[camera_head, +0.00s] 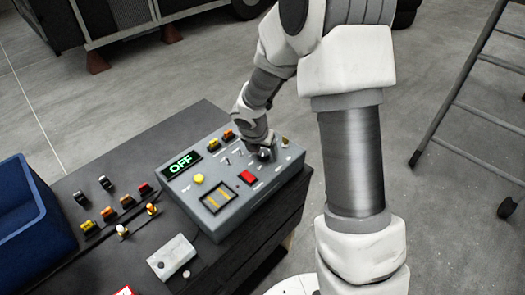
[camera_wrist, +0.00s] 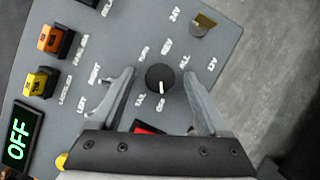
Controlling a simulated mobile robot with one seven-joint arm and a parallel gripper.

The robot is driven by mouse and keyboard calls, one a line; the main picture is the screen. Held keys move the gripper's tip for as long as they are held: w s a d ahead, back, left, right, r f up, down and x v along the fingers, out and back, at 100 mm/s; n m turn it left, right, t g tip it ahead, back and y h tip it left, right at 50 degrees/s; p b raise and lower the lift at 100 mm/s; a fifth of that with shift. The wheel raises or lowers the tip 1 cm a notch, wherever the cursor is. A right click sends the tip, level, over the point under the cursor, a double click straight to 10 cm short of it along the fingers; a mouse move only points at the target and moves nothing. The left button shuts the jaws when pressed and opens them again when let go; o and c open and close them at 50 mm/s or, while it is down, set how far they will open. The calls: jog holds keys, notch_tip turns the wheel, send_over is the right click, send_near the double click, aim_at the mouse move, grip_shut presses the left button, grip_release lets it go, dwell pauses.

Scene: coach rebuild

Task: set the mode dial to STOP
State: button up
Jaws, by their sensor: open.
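The grey control box (camera_head: 225,205) sits on the dark bench top. Its mode dial (camera_wrist: 160,77) is a round black knob, ringed by small white labels that are too blurred to read surely. I cannot tell which label the dial points at. My gripper (camera_wrist: 158,73) is open, with one finger on each side of the dial and a visible gap to it. In the head view my gripper (camera_head: 264,151) is low over the box's far right part and mostly hides the dial.
The box also bears a green OFF display (camera_head: 180,165), a red button (camera_head: 248,177), a yellow button (camera_head: 198,179), orange and yellow rockers (camera_wrist: 52,41) and a brass key switch (camera_wrist: 203,24). A blue bin (camera_head: 30,225) and loose switches stand left. A ladder (camera_head: 470,90) is at right.

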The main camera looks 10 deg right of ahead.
grip_shut()
dwell(0.3)
jog(key=shift+m, duration=0.3)
jog(key=m, duration=0.2)
jog(key=m+g+h, duration=0.1)
jog(key=m, duration=0.1)
jog(key=shift+w+a+h, duration=0.15)
jog(key=shift+h, duration=0.15)
jog(key=m+g, duration=0.1)
jog(key=m, duration=0.1)
jog(key=m+g+p, duration=0.1)
jog(key=m, duration=0.2)
jog(key=shift+w+h, duration=0.1)
jog(key=shift+h, duration=0.2)
jog(key=m+g, duration=0.1)
jog(key=m, duration=0.1)
jog(key=m+g, duration=0.1)
jog(key=m, duration=0.2)
jog(key=shift+w, duration=0.15)
jog(key=shift+w+m+g+y+p, duration=0.1)
jog(key=shift+m+g+y+p, duration=0.45)
jog(key=shift+m, duration=1.95)
jog(key=shift+g, duration=0.35)
